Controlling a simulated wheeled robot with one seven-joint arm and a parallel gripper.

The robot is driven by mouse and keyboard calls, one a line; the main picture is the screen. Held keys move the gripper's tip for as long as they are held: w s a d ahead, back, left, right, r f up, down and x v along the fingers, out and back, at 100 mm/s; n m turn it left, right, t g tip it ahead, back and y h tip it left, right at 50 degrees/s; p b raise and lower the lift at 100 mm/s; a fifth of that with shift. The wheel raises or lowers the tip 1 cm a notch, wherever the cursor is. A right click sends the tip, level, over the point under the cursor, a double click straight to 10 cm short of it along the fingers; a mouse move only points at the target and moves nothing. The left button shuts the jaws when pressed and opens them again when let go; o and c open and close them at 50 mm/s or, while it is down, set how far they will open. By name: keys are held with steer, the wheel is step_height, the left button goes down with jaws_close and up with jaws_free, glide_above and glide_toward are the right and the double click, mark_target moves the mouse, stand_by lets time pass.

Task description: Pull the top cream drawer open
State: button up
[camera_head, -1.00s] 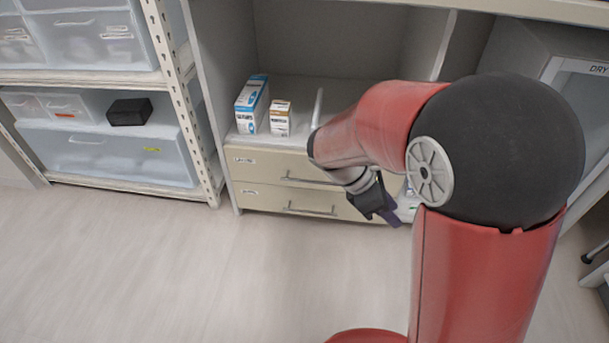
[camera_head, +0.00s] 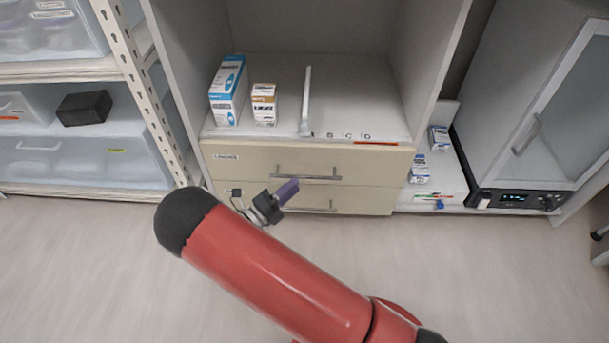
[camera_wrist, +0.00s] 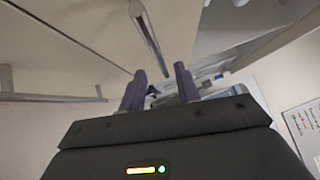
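The top cream drawer (camera_head: 245,168) is below the cabinet shelf and looks closed, with a horizontal metal bar handle (camera_head: 307,178). A second cream drawer (camera_head: 372,201) with its own handle is below it. Another handle (camera_wrist: 50,97) is at the left.
A blue-white box (camera_head: 228,92) and an orange-white box (camera_head: 264,104) stand on the shelf above, left of an upright divider (camera_head: 306,100). A shelving post (camera_head: 140,85) is at the left. A glass-doored cabinet (camera_head: 535,130) is at the right. Floor in front is clear.

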mark_target(306, 176)
steer(key=x, duration=0.6)
steer(key=shift+d+b, duration=0.1)
steer(key=shift+b, duration=0.2)
steer(key=shift+s, duration=0.1)
jaws_close()
